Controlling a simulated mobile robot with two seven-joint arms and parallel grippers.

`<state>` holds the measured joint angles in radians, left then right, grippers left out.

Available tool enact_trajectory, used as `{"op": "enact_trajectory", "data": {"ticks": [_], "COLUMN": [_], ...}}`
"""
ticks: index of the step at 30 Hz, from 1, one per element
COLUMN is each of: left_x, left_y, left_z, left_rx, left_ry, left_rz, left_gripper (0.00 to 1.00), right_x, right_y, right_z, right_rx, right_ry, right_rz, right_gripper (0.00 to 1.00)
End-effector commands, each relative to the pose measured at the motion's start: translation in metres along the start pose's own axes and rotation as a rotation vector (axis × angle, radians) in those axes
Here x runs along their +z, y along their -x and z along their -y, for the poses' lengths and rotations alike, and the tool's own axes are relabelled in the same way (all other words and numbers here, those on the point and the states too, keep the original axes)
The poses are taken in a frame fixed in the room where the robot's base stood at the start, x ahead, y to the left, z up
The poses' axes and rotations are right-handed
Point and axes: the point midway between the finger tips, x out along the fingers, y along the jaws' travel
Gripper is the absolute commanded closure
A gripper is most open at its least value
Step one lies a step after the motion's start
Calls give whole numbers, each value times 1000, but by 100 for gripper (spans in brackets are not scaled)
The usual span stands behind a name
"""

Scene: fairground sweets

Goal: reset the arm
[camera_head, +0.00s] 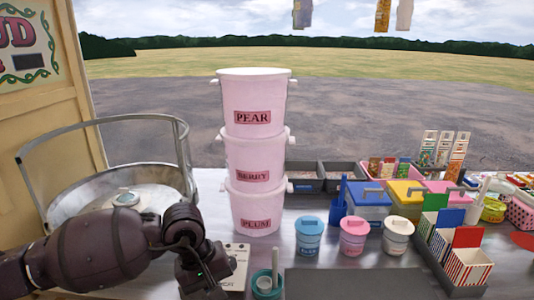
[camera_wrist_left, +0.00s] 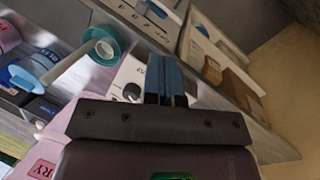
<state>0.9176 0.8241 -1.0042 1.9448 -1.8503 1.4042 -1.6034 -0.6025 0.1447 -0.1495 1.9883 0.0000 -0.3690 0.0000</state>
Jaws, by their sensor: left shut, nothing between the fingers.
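My left arm comes in from the left in the head view, with its gripper (camera_head: 208,280) low over the front of the counter, beside the white control box (camera_head: 236,268). In the left wrist view the two blue-grey fingers (camera_wrist_left: 166,80) are together, shut with nothing between them. The control box with its dark knob also shows beyond the fingers in the wrist view (camera_wrist_left: 128,80). My right gripper is in neither view.
The pink tub stack (camera_head: 256,155) stands just behind my gripper. The floss machine bowl (camera_head: 120,197) with its rail is behind my forearm. A teal cup (camera_head: 266,284) is close on the right. Lidded tubs (camera_head: 352,235) and striped boxes (camera_head: 468,266) stand farther right.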

Motion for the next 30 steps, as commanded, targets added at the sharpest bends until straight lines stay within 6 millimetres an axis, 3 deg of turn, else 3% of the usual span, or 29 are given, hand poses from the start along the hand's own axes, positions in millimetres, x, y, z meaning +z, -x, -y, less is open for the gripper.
{"op": "enact_trajectory", "data": {"ticks": [4,8,12,15,20,25,26,30], "left_x": [22,45,62,62,34,-15,-23,-53], "left_y": [16,48,84,110,139,133,128,94], "left_z": [-43,-91,-128,-144,-144,-110,-102,-55], "left_rx": [228,432,585,646,651,551,-502,-282], "left_ry": [279,567,916,1182,1624,2013,-1973,-1632], "left_rz": [179,439,817,1135,1715,2308,-2294,-2030], "left_gripper": [100,100,100,100,100,100,100,100], "right_x": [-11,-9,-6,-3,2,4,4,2], "right_y": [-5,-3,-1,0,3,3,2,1], "right_z": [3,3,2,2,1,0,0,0], "right_rx": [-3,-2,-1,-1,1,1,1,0], "right_ry": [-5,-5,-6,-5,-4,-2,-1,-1], "right_rz": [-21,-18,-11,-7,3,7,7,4], "right_gripper": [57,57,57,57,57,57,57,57]}}
